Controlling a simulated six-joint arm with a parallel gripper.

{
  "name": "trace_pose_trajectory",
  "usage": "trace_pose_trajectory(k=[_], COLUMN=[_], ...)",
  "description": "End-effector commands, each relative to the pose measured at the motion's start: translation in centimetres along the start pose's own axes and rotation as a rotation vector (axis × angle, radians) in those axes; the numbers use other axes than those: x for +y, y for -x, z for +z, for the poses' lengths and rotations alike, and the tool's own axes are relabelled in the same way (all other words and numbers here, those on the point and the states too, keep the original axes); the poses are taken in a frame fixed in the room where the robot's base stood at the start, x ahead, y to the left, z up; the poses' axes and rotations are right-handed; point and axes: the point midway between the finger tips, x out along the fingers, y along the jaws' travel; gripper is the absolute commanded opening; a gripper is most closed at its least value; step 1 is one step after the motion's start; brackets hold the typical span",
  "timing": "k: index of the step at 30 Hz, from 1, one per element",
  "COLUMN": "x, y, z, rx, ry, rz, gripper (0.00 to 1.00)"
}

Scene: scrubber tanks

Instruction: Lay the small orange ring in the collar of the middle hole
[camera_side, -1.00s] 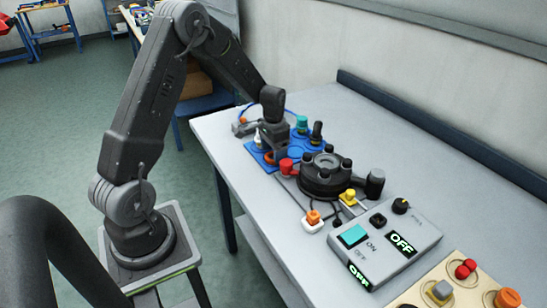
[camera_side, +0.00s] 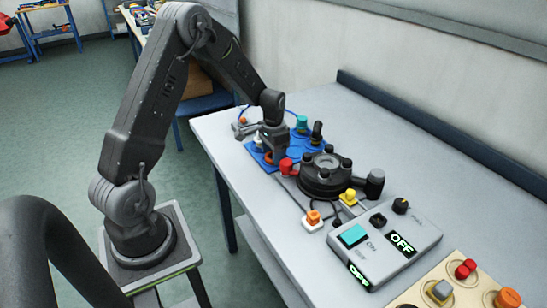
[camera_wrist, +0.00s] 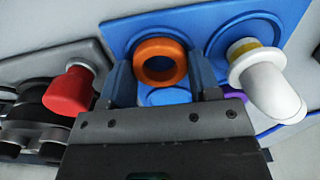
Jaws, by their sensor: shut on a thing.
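My gripper (camera_wrist: 161,75) is shut on the small orange ring (camera_wrist: 161,48), with one blue-grey finger on each side of it. The ring's opening faces the wrist camera. A round blue collar or disc (camera_wrist: 165,98) shows partly just below the ring in the wrist view. I cannot tell whether the ring touches the blue plate (camera_wrist: 118,38) or hovers above it. In the side view, my gripper (camera_side: 270,152) is low over the blue plate (camera_side: 254,156) and hides much of the ring.
A red knob (camera_wrist: 70,90) stands left of my gripper in the wrist view. A teal knob (camera_side: 302,122) and a black knob (camera_side: 317,131) stand behind. A black flanged tank (camera_side: 325,175) is close by at right. A switch box (camera_side: 385,245) sits nearer the front.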

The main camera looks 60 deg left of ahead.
Motion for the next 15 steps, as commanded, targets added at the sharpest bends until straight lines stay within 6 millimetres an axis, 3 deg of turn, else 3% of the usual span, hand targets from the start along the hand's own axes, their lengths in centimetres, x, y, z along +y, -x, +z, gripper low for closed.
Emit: trace_pose_trajectory(k=[15], x=[0.0], y=[2.2], z=[-0.1], rx=[0.003], ry=[0.0], rz=[-0.001], gripper=[0.28])
